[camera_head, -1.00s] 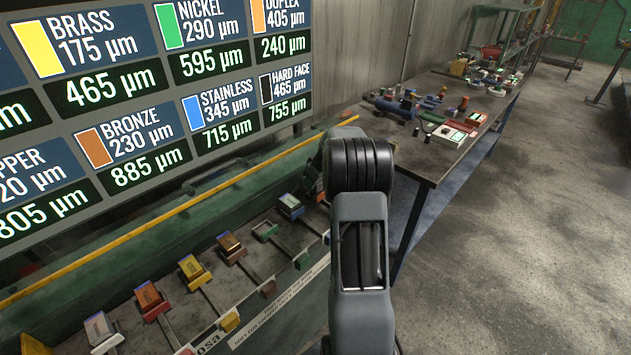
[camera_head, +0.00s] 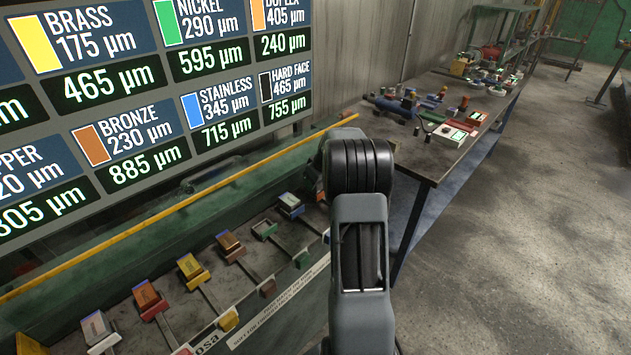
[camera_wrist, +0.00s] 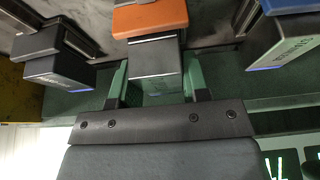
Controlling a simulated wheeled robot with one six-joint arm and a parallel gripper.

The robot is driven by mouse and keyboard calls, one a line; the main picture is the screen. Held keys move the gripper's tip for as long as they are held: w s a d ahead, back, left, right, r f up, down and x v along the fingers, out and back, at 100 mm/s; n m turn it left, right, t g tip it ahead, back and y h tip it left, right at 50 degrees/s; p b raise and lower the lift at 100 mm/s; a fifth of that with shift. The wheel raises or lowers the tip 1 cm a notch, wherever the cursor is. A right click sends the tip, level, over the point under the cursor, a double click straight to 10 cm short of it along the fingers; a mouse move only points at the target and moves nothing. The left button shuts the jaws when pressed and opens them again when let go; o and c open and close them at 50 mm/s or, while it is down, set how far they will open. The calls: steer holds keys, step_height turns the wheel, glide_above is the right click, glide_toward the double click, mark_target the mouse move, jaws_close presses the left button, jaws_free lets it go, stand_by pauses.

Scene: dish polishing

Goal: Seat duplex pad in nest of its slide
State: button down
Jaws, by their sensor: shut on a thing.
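In the wrist view my gripper (camera_wrist: 156,92) is shut on a grey block (camera_wrist: 155,58) with a pale stripe across it, which I take to be the duplex pad. One finger lies on each side. An orange block (camera_wrist: 150,18) shows just beyond it, in line with it; I take it as part of the duplex slide. I cannot tell whether the pad touches the nest or stands above it.
A dark block (camera_wrist: 60,68) on rails stands to the left in the wrist view, and a labelled grey block (camera_wrist: 285,55) close to the right. In the head view a row of coloured slides, including a yellow one (camera_head: 193,268), runs left below the board (camera_head: 150,90). A workbench (camera_head: 430,150) stands behind.

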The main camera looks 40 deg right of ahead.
steer(key=shift+f+b, duration=0.65)
steer(key=c, duration=0.9)
jaws_free()
steer(key=o, duration=0.4)
steer(key=shift+f, duration=0.1)
steer(key=b+v, duration=0.1)
steer(key=v, duration=1.3)
steer(key=shift+w, duration=0.1)
